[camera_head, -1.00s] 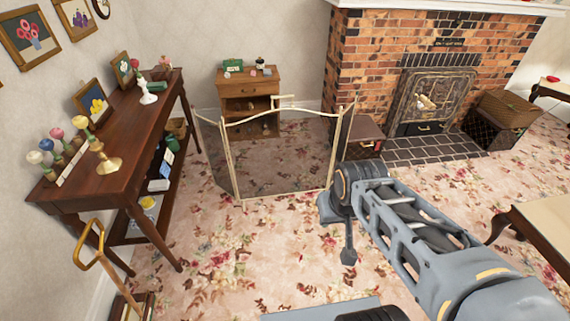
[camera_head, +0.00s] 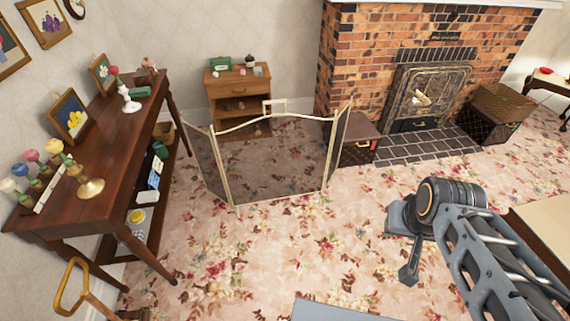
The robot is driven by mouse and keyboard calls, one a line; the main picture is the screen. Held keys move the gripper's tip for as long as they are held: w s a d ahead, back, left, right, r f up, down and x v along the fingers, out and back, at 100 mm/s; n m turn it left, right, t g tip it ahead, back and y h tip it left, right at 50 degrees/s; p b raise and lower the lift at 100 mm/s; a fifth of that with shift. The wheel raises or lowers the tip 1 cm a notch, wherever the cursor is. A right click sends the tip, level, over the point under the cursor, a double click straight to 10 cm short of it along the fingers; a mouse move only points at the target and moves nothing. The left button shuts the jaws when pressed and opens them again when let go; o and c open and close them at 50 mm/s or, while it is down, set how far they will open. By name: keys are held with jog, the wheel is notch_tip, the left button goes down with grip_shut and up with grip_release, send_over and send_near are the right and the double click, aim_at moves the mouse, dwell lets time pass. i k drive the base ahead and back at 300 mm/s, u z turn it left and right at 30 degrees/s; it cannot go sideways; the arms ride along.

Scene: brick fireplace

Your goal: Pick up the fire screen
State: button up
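The fire screen (camera_head: 278,165) stands upright on the floral carpet in the middle of the view. It has a thin pale gold frame, a handle at the top centre, and dark see-through mesh. Its two side panels are angled back from the wide front panel. My gripper (camera_head: 408,262) appears to be the grey part at the end of my arm, to the right of the screen and nearer to me. It is apart from the screen. Its fingers are not clear from this angle, so I cannot tell whether it is open or shut.
A long wooden side table (camera_head: 95,185) stands at left. A small wooden cabinet (camera_head: 240,85) is behind the screen. A brick fireplace (camera_head: 350,65) with a dark tiled hearth (camera_head: 430,147) is at back right. Carpet (camera_head: 270,250) in front of the screen is clear.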

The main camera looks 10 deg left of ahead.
aim_at(276, 156)
jog(key=i, duration=2.55)
jog(key=u, duration=3.8)
